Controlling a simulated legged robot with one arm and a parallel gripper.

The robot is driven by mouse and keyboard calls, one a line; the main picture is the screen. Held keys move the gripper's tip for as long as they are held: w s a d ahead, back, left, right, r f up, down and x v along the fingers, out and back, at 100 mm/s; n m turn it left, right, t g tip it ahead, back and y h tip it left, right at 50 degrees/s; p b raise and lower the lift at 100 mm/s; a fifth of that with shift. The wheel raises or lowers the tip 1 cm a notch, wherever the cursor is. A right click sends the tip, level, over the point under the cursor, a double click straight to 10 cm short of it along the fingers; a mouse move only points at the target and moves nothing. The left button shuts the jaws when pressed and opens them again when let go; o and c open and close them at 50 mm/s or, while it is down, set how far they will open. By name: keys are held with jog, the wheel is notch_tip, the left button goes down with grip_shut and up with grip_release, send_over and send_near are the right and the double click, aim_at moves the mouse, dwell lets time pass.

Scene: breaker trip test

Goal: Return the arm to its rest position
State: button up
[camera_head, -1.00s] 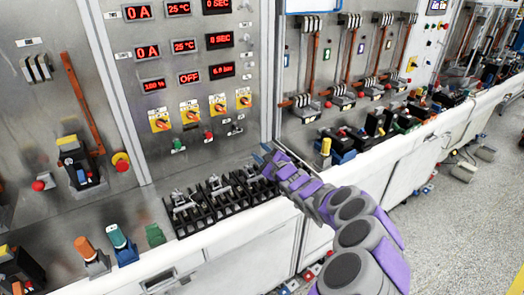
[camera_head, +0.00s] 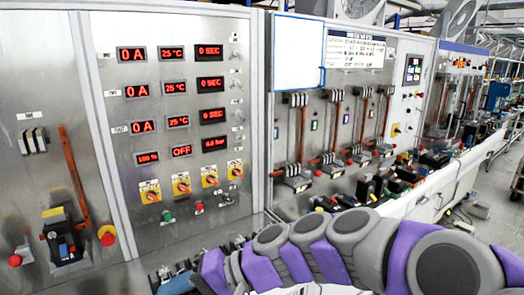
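My arm shows as a chain of grey and purple links across the bottom of the head view, from the right edge toward the lower middle. Its far end (camera_head: 180,280) is low in the picture, in front of the panel's bottom edge. Blue and dark parts show there, but I cannot make out the fingers or tell whether they are open or shut. The test panel (camera_head: 107,140) stands upright behind the arm, with red displays reading 0 A, 25 °C, 0 SEC and OFF.
Yellow rotary switches (camera_head: 181,184) sit below the displays. A red button (camera_head: 107,235) is at lower left. Breaker fixtures with copper bars (camera_head: 334,115) fill the panel on the right. The bench ledge (camera_head: 440,190) runs back to the right. Free floor (camera_head: 497,215) lies at far right.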

jog(key=s+d+f+h, duration=0.4)
jog(key=s+d, duration=0.2)
jog(key=d, duration=0.3)
jog(key=s+d+f+h, duration=0.4)
jog(key=s+d, duration=0.3)
jog(key=d, duration=0.3)
jog(key=s+d+f+h, duration=0.4)
jog(key=s+d+f, duration=0.1)
jog(key=d, duration=0.4)
jog(key=shift+s+d+f+m+g+h, duration=0.2)
jog(key=shift+s+f+m+g+h, duration=0.15)
jog(key=shift+s, duration=0.3)
jog(key=shift+a, duration=0.1)
